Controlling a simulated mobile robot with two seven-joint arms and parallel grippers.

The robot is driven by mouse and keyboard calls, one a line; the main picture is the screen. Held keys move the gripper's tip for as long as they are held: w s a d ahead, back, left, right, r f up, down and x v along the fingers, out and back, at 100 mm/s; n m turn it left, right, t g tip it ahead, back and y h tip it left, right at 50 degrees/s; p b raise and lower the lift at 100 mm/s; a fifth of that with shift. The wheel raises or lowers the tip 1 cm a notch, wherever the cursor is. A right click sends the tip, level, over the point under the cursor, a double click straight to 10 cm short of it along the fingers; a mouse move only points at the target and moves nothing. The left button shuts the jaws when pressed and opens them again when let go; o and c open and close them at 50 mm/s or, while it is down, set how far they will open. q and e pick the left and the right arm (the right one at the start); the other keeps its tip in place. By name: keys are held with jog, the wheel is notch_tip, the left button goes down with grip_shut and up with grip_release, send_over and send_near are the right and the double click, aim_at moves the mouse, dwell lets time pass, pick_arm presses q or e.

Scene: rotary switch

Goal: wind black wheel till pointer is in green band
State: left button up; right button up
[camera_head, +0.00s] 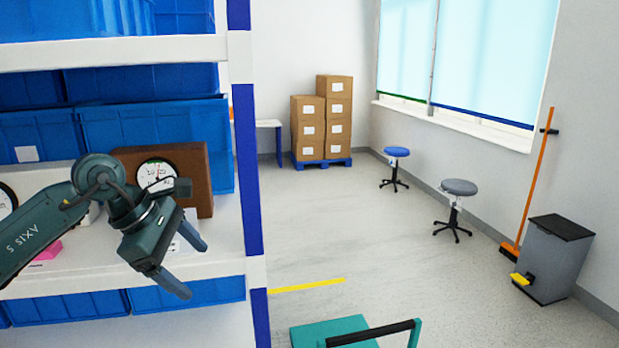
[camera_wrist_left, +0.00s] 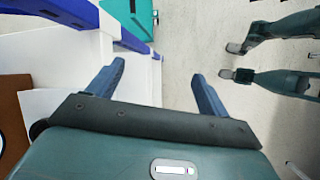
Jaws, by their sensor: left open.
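A brown box (camera_head: 196,165) stands on the white shelf, with a round white dial (camera_head: 157,172) on its front. The dial has small red and green marks, but its pointer is too small to read surely. My left gripper (camera_head: 190,267) is in front of the box's lower part and the shelf edge, fingers apart and empty, pointing down to the right. My left arm covers part of the box, and I cannot make out the black wheel. In the left wrist view the open fingers (camera_wrist_left: 157,72) point past the shelf toward the floor. My right gripper cannot be made out.
A second dial (camera_head: 5,201) and a pink thing (camera_head: 47,250) are at the shelf's left. Blue bins (camera_head: 150,125) fill the shelves above and below. A blue post (camera_head: 247,170) bounds the shelf at right. A teal cart (camera_head: 335,331) stands at the bottom; the floor beyond is open.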

pick_arm(q)
jog(key=s+d+f+n+h, duration=0.2)
jog(key=s+d+n+h, duration=0.25)
jog(key=d+h, duration=0.35)
jog(key=s+d+f+n+h, duration=0.2)
jog(key=s+d+n+h, duration=0.3)
jog(key=d, duration=0.5)
jog(key=a+f+n+t+y, duration=0.45)
jog(key=f+n+t, duration=0.25)
jog(key=n, duration=0.9)
jog(key=a+f+n+t+y, duration=0.4)
jog(key=f+n+t+y, duration=0.3)
jog(key=n, duration=0.9)
jog(key=s+a+f+n+g+y, duration=0.1)
jog(key=s+a+f+n+g, duration=0.1)
jog(key=s+f+n, duration=0.3)
jog(key=s+a+f+n+g+y, duration=0.2)
jog(key=s+f+n+g, duration=0.2)
jog(key=s+f, duration=0.4)
notch_tip(320, 180, down, 2)
jog(key=shift+s+f+n, duration=0.25)
jog(key=shift+s+n, duration=0.05)
jog(key=shift+n, duration=0.35)
